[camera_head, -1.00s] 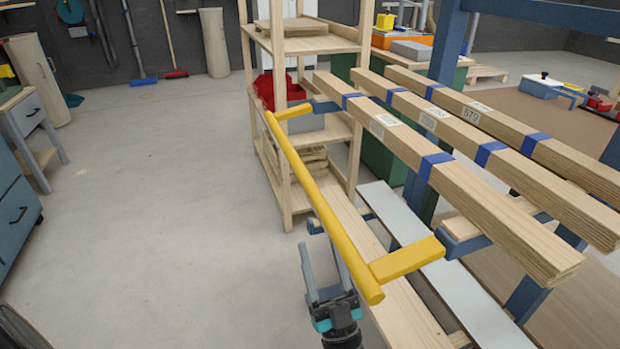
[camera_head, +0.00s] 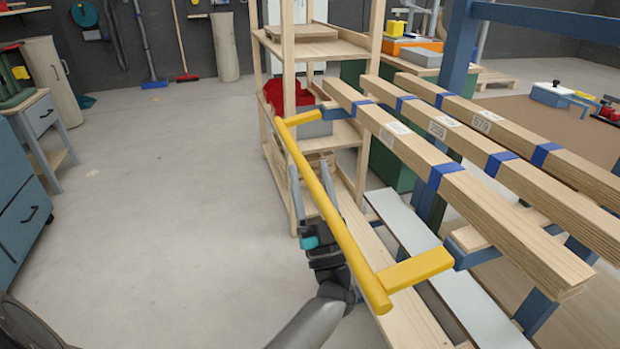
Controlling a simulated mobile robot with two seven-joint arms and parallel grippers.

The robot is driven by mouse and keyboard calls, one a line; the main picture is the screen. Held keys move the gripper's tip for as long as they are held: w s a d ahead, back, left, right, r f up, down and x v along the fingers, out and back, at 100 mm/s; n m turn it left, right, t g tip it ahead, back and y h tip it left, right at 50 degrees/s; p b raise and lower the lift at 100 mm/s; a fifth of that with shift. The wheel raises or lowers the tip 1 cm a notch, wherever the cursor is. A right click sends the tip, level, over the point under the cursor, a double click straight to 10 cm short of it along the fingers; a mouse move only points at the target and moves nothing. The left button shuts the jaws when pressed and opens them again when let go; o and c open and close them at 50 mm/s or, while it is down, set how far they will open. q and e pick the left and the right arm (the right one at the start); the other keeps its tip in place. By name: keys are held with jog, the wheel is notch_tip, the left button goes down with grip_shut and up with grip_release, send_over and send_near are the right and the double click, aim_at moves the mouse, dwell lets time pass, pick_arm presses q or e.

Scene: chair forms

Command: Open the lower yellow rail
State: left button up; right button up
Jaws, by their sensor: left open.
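A yellow rail (camera_head: 341,232) runs slantwise from upper left to lower right, joined by short yellow arms to blue brackets on the rack that holds the timber beams. It is the only yellow rail I see. My left gripper (camera_head: 310,170) is open, pointing up and away, with its body below and partly behind the rail. Its two fingers show on either side of the rail in the picture. I cannot tell whether they touch it or how deep the rail sits between them. My right gripper is not in view.
Long timber beams (camera_head: 480,200) with blue bands lie on the blue rack at right. A wooden shelf (camera_head: 312,48) with a red bin stands behind the rail. A blue drawer cabinet (camera_head: 18,205) is at far left. The grey floor (camera_head: 180,200) between is clear.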

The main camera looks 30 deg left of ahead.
pick_arm(q)
grip_shut()
dwell(0.5)
dwell(0.9)
